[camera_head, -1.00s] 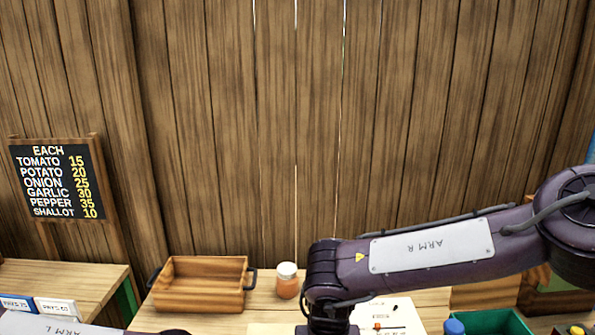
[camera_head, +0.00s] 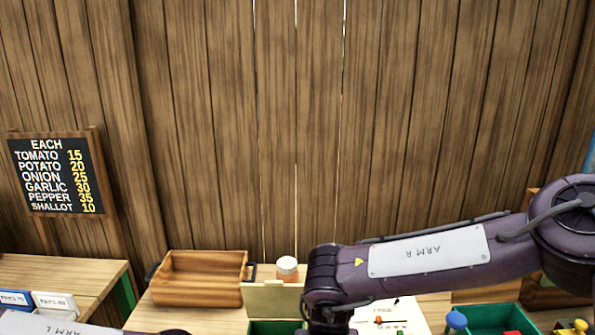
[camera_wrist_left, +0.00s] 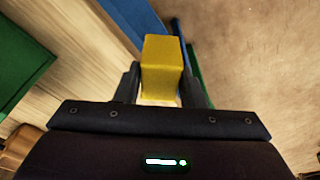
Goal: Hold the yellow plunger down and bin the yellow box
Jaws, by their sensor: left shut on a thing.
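In the left wrist view my left gripper (camera_wrist_left: 161,88) is shut on the yellow box (camera_wrist_left: 163,65), one finger on each side. Below the box are a blue strip and a patch of bare brown ground. In the head view a yellow knob (camera_head: 580,325) shows at the bottom right edge; I cannot tell whether it is the yellow plunger. A tan panel (camera_head: 268,299) stands upright behind a green-lined opening (camera_head: 272,327) at the bottom middle. My right arm bends down beside this opening. Its gripper is below the picture, so its hold on any plunger is hidden.
A wooden crate (camera_head: 200,279) and an orange jar with a white lid (camera_head: 287,269) stand at the back of the table. A green tray (camera_head: 490,318) and a blue knob (camera_head: 455,321) are at lower right. A price board (camera_head: 54,175) stands at left.

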